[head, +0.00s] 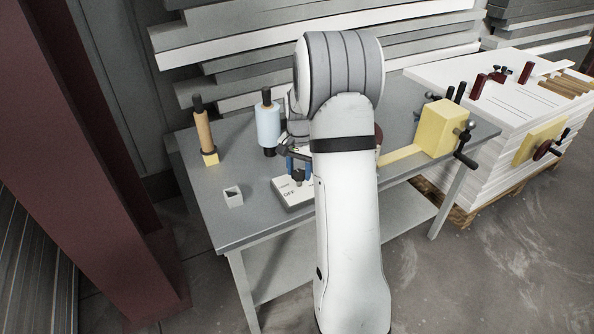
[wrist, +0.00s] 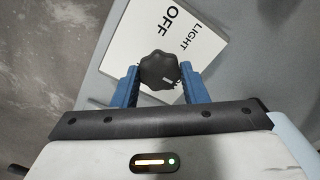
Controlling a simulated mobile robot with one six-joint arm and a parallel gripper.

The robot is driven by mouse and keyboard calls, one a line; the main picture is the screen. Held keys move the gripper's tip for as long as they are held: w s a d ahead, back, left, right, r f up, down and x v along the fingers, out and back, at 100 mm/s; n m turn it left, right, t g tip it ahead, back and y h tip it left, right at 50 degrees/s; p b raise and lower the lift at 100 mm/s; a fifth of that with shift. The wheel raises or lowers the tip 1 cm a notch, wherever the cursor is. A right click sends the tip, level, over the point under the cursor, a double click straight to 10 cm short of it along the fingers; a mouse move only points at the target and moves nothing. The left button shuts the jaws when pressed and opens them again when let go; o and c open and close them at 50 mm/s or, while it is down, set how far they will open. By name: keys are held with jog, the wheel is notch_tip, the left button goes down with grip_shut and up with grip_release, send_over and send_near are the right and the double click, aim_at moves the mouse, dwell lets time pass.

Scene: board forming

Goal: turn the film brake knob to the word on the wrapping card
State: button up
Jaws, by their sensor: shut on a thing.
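The film brake knob (wrist: 158,69) is black and lobed, with a short white mark on its lower side in the wrist view. It sits on a white plate (wrist: 140,38) printed with OFF and LIGHT; other print is partly hidden by the knob and a finger. The plate (head: 290,199) also shows on the grey table in the head view. My gripper (wrist: 160,82) has its blue fingers on either side of the knob, shut on it. In the head view my gripper (head: 299,168) is partly covered by my arm. I cannot make out a readable wrapping card.
A light blue film roll (head: 268,124) stands behind the plate. A tan roll (head: 203,130) and a small pale open box (head: 233,197) stand to the left. A yellow block with black handles (head: 441,126) is at the right. A white board stack (head: 470,140) stands beyond.

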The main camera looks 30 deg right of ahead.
aim_at(299, 173)
jog(key=shift+s+a+f+m, duration=0.1)
jog(key=shift+m, duration=1.05)
jog(key=shift+s+a+f+m, duration=0.1)
jog(key=shift+m, duration=1.05)
jog(key=o, duration=1)
jog(key=shift+w+r, duration=0.1)
jog(key=shift+c, duration=0.2)
jog(key=shift+r, duration=0.15)
jog(key=shift+w+d+r, duration=0.1)
jog(key=shift+r, duration=0.25)
notch_tip(299, 173, up, 7)
jog(key=shift+f, duration=0.1)
